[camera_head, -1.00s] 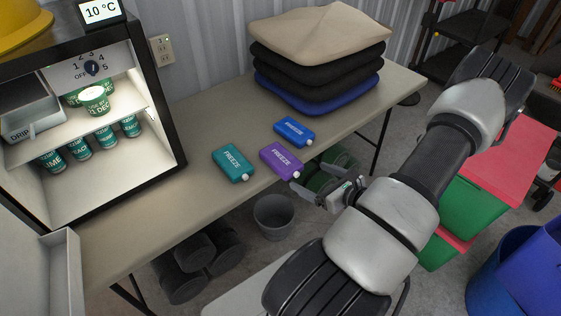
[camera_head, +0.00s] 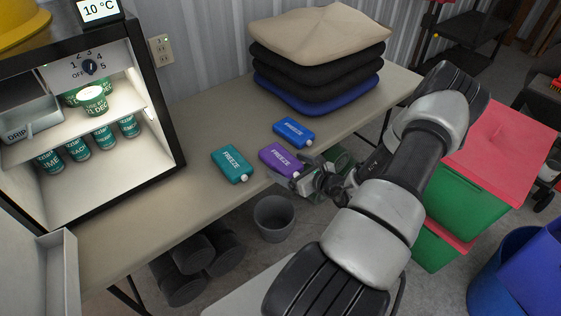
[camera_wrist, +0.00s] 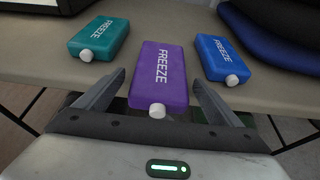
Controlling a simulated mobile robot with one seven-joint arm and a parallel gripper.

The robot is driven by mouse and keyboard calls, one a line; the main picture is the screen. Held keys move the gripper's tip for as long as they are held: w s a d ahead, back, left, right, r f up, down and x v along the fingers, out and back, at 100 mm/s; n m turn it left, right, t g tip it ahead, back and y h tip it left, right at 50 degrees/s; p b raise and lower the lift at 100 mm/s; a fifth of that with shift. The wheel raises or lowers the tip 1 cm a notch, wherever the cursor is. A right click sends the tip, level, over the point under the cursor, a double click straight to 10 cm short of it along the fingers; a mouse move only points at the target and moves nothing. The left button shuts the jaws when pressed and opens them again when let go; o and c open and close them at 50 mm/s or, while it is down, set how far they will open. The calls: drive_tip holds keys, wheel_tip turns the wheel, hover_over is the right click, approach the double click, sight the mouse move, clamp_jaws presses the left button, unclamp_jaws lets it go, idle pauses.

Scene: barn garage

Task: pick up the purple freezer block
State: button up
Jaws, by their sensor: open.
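The purple freezer block (camera_head: 279,159) lies flat near the front edge of the table, with its white cap toward my gripper. In the wrist view the purple block (camera_wrist: 160,72) lies between and just beyond my open fingers. My gripper (camera_head: 300,180) is at the table's front edge, right by the block's capped end. In the wrist view my gripper (camera_wrist: 158,88) has one finger on each side of the block's near end, with gaps visible. I cannot tell whether the fingers are level with the block.
A teal block (camera_head: 232,163) lies left of the purple one and a blue block (camera_head: 294,131) behind it to the right. Stacked cushions (camera_head: 318,60) stand at the back of the table (camera_head: 190,205). An open lit fridge (camera_head: 150,120) stands at left.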

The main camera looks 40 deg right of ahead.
drive_tip(key=c, duration=1.4)
drive_tip(key=shift+r, duration=0.15)
drive_tip(key=shift+c, duration=1)
